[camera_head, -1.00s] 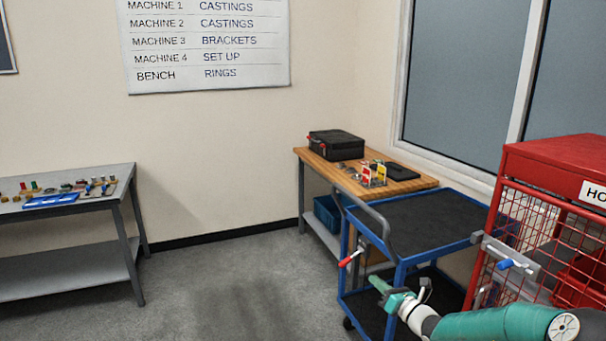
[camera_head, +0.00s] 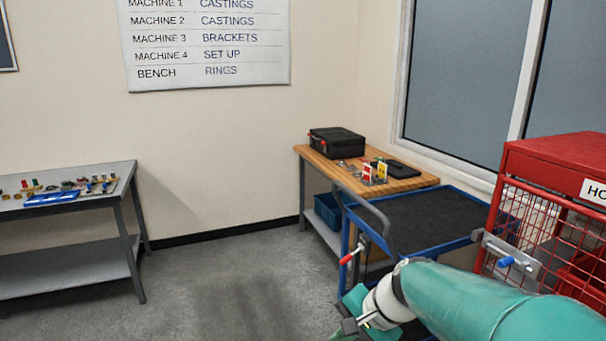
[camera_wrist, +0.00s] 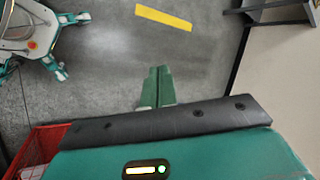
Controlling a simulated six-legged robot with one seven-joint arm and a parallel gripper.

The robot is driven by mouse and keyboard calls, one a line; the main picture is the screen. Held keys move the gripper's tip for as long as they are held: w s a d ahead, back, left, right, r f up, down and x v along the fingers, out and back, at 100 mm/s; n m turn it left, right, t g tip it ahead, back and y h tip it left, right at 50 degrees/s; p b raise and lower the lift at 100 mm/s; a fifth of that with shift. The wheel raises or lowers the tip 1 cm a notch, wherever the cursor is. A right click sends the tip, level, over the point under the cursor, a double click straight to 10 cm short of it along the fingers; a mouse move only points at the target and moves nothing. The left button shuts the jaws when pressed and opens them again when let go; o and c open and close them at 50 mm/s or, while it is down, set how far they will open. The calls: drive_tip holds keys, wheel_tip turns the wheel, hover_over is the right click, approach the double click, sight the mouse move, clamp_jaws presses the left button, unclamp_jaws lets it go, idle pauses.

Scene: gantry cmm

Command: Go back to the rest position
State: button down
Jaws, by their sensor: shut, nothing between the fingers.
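My gripper shows in the wrist view (camera_wrist: 157,88), its two green fingers closed together with nothing between them, above bare grey floor. In the head view my teal arm reaches in from the lower right, and the gripper end (camera_head: 350,318) is low in the picture, in front of the blue cart (camera_head: 347,235). The fingertips are hard to make out there.
A red mesh cage (camera_head: 540,150) with a latch stands at the right, close to my arm. Behind the cart is a wooden-topped bench (camera_head: 320,162) with a black case (camera_head: 337,142). A grey table (camera_head: 85,200) with small parts stands left. Floor between is clear.

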drive_tip(key=s+d+r+n+t+h, duration=0.1)
drive_tip(key=s+d+r+n+h, duration=0.1)
drive_tip(key=s, duration=0.5)
drive_tip(key=s+d+r+n+t+h, duration=0.1)
drive_tip(key=s+d+r+n+h, duration=0.2)
drive_tip(key=s+d+n, duration=0.3)
drive_tip(key=shift+s+t+h, duration=0.3)
drive_tip(key=shift+s+h, duration=0.1)
drive_tip(key=shift+s, duration=0.25)
